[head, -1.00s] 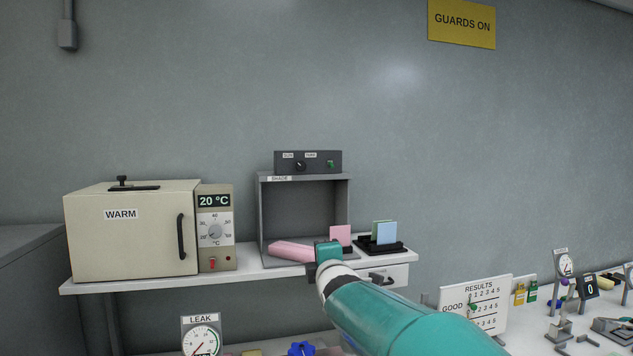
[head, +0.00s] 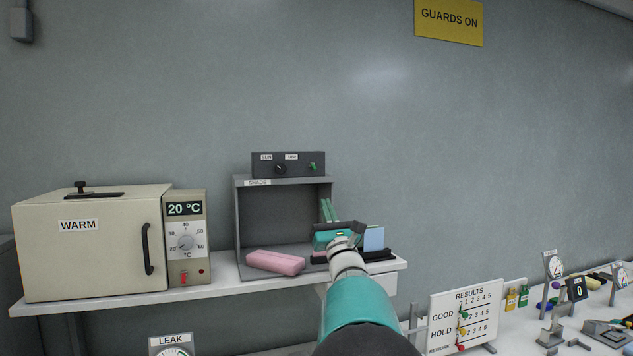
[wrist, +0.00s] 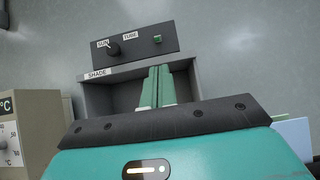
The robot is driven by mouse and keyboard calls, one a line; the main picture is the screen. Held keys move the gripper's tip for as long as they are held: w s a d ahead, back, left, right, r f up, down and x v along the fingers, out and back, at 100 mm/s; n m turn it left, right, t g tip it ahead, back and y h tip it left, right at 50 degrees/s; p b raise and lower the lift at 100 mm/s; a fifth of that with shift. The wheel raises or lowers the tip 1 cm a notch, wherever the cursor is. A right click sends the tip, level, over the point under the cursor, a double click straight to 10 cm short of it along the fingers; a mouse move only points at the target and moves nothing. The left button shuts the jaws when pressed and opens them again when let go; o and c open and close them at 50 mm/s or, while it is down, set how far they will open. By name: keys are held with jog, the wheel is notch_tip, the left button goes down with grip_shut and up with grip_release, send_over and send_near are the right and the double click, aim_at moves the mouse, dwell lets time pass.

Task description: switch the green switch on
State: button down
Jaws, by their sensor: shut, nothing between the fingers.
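The green switch (head: 312,167) sits at the right of the front of a dark control box (head: 290,158), under a label that reads TUBE. It also shows in the wrist view (wrist: 157,40); I cannot tell its position. My gripper (head: 325,201) points upward in front of the right part of the grey SHADE booth, below the switch and apart from it. In the wrist view my two green fingers (wrist: 157,72) stand side by side, shut and empty, with their tips below the box.
A black knob (head: 280,169) under the SUN label is left of the switch. The box rests on the SHADE booth (head: 240,225). The WARM oven (head: 90,250) stands left.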

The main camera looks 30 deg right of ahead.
aim_at(315, 169)
jog(key=x, duration=1)
jog(key=shift+w+f, duration=0.15)
jog(key=shift+w, duration=0.05)
jog(key=shift+s+a+r+g+y, duration=0.1)
jog(key=shift+g+y, duration=0.05)
jog(key=shift+g, duration=0.6)
jog(key=shift+s+a+r+g+y, duration=0.1)
jog(key=shift+s+r+g+y, duration=0.05)
jog(key=shift+g, duration=0.6)
jog(key=shift+s+r, duration=0.35)
jog(key=shift+r, duration=0.15)
dwell(0.6)
jog(key=shift+s+a+r, duration=0.1)
jog(key=shift+s+r, duration=0.15)
jog(key=shift+r, duration=0.2)
jog(key=shift+s, duration=0.1)
